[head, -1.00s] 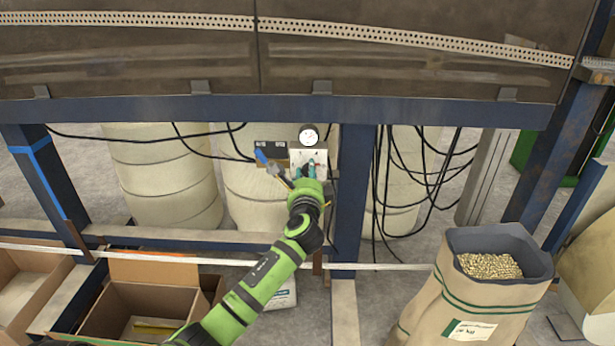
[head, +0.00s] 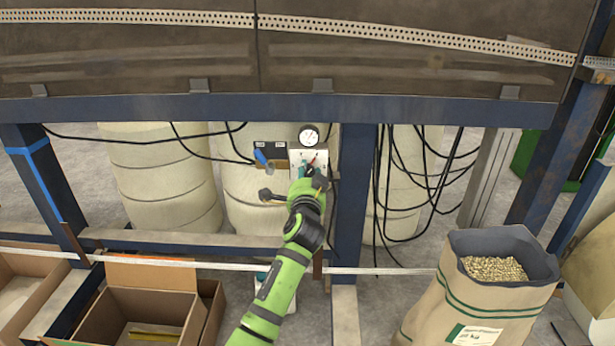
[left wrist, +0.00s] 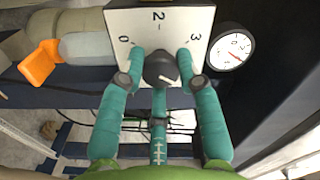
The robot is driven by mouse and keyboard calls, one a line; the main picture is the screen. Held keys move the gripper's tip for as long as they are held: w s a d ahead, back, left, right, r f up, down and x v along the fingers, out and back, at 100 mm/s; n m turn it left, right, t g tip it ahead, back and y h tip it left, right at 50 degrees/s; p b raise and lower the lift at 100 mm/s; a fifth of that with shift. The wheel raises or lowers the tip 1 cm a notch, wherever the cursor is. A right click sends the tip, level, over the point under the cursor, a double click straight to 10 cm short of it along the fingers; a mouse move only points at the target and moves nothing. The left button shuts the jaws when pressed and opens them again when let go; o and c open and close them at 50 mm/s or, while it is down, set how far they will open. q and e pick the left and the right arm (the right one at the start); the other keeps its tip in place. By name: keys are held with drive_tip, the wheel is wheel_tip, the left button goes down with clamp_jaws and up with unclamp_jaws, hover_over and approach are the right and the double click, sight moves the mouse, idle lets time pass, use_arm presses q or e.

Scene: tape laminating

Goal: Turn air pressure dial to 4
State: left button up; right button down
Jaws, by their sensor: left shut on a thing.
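The air pressure dial is a black knob (left wrist: 160,68) on a white plate (left wrist: 120,22) with the numbers 0, 2 and 3 in sight. The plate also shows in the head view (head: 296,157). My left gripper (left wrist: 161,62), with teal fingers, is shut on the knob, one finger on each side. In the head view the left gripper (head: 310,171) is in front of the plate and hides most of the knob. A pale mark shows on the knob, but its exact setting is unclear. My right gripper is not in view.
A round white gauge (left wrist: 234,47) with a red needle sits beside the plate; it also shows in the head view (head: 309,136). A blue-handled thing (head: 261,157) hangs left of the plate. A blue post (head: 354,200) stands close on the right. An open sack (head: 475,290) stands at front right.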

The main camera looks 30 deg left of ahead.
use_arm(q)
drive_tip(key=shift+w+d+n, duration=0.1)
drive_tip(key=shift+d+n, duration=0.1)
drive_tip(key=shift+n, duration=0.1)
drive_tip(key=shift+r, duration=0.1)
drive_tip(key=o, duration=1.1)
drive_tip(key=shift+o, duration=0.2)
drive_tip(key=v, duration=1.2)
drive_tip(key=shift+a, duration=0.1)
